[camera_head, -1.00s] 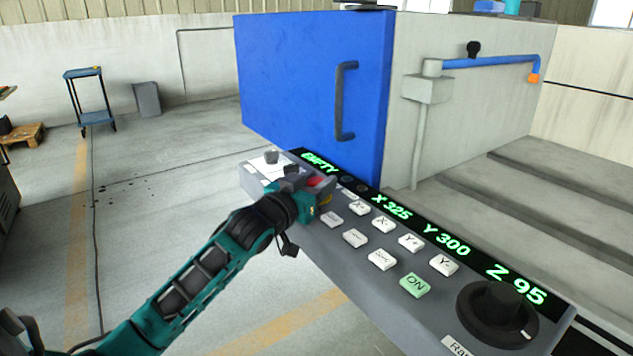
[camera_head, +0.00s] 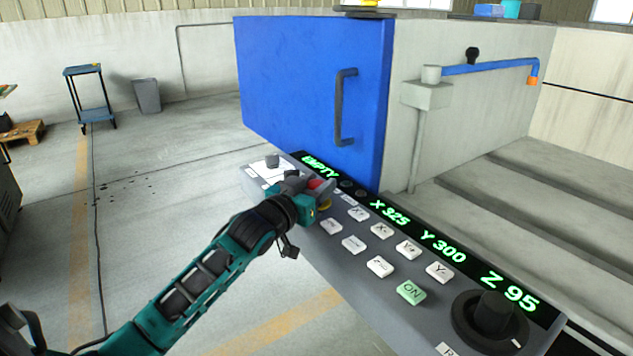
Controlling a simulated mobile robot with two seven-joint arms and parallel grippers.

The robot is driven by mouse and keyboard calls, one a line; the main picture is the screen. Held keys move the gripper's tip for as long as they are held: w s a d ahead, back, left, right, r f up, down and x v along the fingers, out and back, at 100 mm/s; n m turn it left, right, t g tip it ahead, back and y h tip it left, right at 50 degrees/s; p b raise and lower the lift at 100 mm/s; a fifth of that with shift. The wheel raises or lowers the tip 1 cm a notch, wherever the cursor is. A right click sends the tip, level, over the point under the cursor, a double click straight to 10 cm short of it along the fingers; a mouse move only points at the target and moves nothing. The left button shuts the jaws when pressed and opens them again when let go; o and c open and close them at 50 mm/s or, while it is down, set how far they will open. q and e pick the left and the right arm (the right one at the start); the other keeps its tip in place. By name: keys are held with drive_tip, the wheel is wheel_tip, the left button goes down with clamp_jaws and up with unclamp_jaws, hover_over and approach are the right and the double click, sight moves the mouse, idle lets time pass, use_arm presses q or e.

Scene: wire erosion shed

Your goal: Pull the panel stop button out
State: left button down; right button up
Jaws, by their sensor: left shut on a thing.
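The red stop button (camera_head: 318,184) sits on the grey control panel (camera_head: 390,309), near its far left end, by the display. A bit of yellow shows just below it. My left gripper (camera_head: 318,188) is at the button, shut on it, with its fingers around the red cap. The gripper and wrist hide part of the button, so I cannot tell how far out it stands. My right gripper is not in view.
The panel carries several white keys, a green ON key (camera_head: 411,292), a black dial (camera_head: 491,318) and a display (camera_head: 433,240) reading EMPTY, X 325, Y 300, Z 95. A blue door (camera_head: 290,80) with a dark handle (camera_head: 344,107) stands behind. Open floor lies left.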

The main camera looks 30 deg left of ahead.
use_arm(q)
drive_tip(key=c, duration=0.7)
unclamp_jaws()
drive_tip(key=shift+r, duration=0.7)
drive_tip(key=shift+f, duration=0.25)
drive_tip(key=shift+s, duration=0.55)
drive_tip(key=s+p, duration=0.2)
drive_tip(key=s, duration=0.9)
drive_tip(key=shift+s, duration=0.4)
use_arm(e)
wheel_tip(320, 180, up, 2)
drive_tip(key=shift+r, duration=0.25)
